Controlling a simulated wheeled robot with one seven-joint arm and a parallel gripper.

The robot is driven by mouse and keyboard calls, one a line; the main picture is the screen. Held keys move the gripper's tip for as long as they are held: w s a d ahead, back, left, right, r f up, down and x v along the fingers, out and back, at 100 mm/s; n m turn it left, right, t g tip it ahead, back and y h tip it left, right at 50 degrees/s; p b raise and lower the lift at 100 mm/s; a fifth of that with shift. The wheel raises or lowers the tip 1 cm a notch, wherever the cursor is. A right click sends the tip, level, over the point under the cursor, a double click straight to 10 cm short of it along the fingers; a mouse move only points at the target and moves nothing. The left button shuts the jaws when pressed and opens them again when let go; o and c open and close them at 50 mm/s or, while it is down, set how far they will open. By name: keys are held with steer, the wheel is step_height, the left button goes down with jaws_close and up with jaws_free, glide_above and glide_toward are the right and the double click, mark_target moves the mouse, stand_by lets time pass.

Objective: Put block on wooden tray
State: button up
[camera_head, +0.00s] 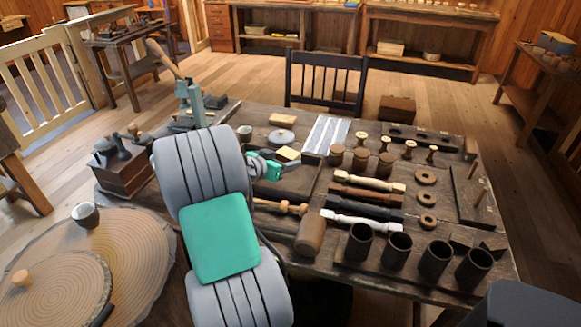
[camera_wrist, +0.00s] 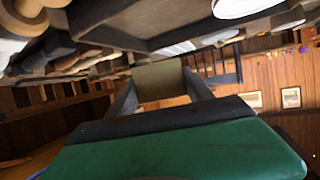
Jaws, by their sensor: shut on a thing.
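A small yellow-tan block (camera_head: 287,154) is at the tip of my gripper (camera_head: 277,161) in the head view. In the wrist view the block (camera_wrist: 160,82) sits between the two dark fingers (camera_wrist: 161,92), which are shut on it. A dark wooden tray (camera_head: 303,181) lies on the workbench just below and right of the block in the head view, partly hidden by my arm. A dark wooden edge, likely the tray (camera_wrist: 165,28), shows above the block in the wrist view. I cannot tell the block's exact height over the bench.
Right of the tray lie turned spindles (camera_head: 370,185), small spools (camera_head: 361,159) and dark cups (camera_head: 397,247). A pale disc (camera_head: 281,137) and another light block (camera_head: 283,119) lie behind the gripper. A wooden mallet (camera_head: 310,237) lies in front. A chair (camera_head: 325,75) stands behind the bench.

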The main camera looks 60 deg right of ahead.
mark_target(291, 188)
steer(key=shift+s+d+f+m+g, duration=0.2)
steer(key=shift+s+d+f, duration=0.1)
steer(key=shift+s, duration=0.15)
steer(key=shift+s+d+f+m+g, duration=0.2)
steer(key=shift+s+d, duration=0.1)
steer(key=shift+s, duration=0.15)
steer(key=shift+w+a+f+b, duration=0.1)
steer(key=shift+f+b, duration=1.25)
steer(key=shift+f, duration=1.85)
steer(key=shift+f+b, duration=0.7)
steer(key=shift+b, duration=0.05)
